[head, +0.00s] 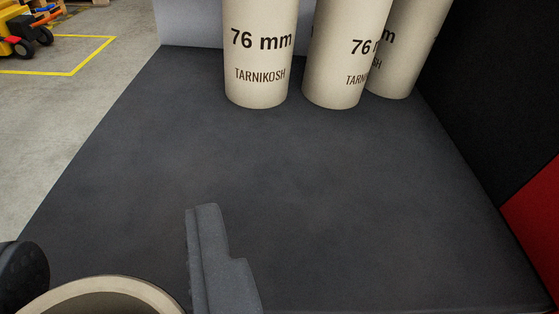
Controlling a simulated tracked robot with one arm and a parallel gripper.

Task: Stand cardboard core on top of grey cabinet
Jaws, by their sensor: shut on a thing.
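My gripper (112,272) is at the lower left, with one dark finger on each side of a cardboard core (105,284). It is shut on this core. Only the pale upper rim of the core shows; the rest is cut off by the bottom edge, so I cannot tell whether its base touches anything. A wide, flat, dark grey surface, which looks like the top of the grey cabinet (290,200), fills the middle of the view.
Three pale cores stand upright at the back: a left one (257,60), a middle one (338,60) and a right one (395,70), partly hidden. A black and red panel (480,90) borders the right. The front and middle of the top are clear.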

